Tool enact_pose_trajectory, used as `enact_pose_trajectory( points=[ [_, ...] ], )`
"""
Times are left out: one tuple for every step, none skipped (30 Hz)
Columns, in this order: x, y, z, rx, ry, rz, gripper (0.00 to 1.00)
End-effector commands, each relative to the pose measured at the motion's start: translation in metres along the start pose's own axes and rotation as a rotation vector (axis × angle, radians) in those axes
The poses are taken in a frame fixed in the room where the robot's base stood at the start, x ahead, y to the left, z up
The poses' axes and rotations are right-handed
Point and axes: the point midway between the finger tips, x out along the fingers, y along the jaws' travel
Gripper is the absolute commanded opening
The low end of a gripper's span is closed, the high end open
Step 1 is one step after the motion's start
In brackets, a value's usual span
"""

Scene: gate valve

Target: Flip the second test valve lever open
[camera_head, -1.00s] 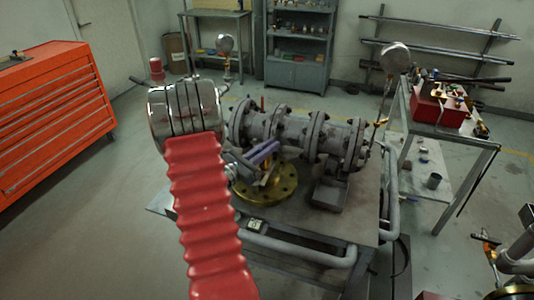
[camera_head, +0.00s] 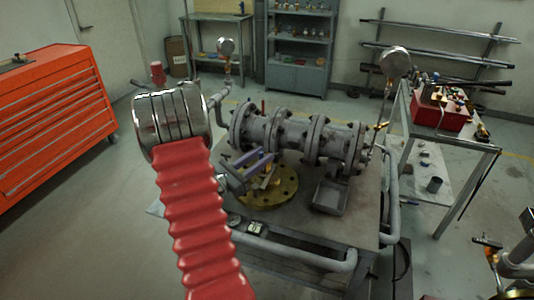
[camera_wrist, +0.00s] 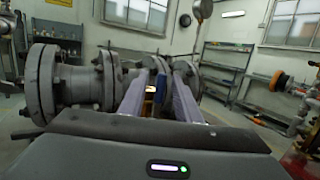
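The flanged grey pipe and valve assembly (camera_head: 300,135) lies on a metal bench. A gauge (camera_head: 395,62) on a stem stands at its right end, with small brass fittings (camera_head: 378,126) below it. Another gauge (camera_head: 226,47) stands behind its left end. A small red upright handle (camera_head: 263,106) shows behind the pipe; I cannot tell whether it is a test valve lever. My gripper (camera_head: 268,157) is in front of the pipe, above a brass flange (camera_head: 283,188). In the wrist view its two purple fingers (camera_wrist: 161,75) are apart. A blue part and a yellowish part show between them, seemingly beyond.
A grey tray (camera_head: 330,197) sits on the bench (camera_head: 345,225) under the pipe. Bent grey pipes run along the bench's front and right. A side table (camera_head: 450,138) with a red box stands right. An orange tool cabinet (camera_head: 52,105) stands left, with open floor between.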

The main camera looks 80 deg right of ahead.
Motion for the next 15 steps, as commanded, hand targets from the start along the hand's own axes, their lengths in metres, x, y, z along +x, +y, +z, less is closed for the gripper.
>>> enact_pose_trajectory(
  points=[
    [-0.009,0.001,0.0,-0.002,0.001,0.005,0.3],
    [-0.014,0.001,0.0,-0.002,0.001,0.005,0.3],
    [-0.02,0.001,0.0,-0.002,0.0,0.004,0.3],
    [-0.025,0.001,0.0,-0.002,0.0,0.004,0.3],
    [-0.03,0.002,0.0,-0.002,0.0,0.004,0.3],
    [-0.035,0.002,0.0,-0.001,0.0,0.004,0.3],
    [-0.04,0.002,0.0,-0.001,0.0,0.004,0.3],
    [-0.045,0.002,0.0,-0.001,0.0,0.004,0.3],
    [-0.051,0.002,-0.001,-0.001,0.0,0.004,0.3],
    [-0.055,0.002,0.0,-0.001,0.0,0.004,0.3],
    [-0.06,0.002,0.0,-0.001,-0.001,0.004,0.3],
    [-0.066,0.002,0.0,-0.001,-0.001,0.004,0.3],
    [-0.07,0.002,0.0,-0.002,-0.001,0.004,0.3],
    [-0.074,0.002,0.0,-0.002,-0.001,0.004,0.3],
    [-0.079,0.002,-0.001,-0.002,0.0,0.003,0.3]
  ],
)
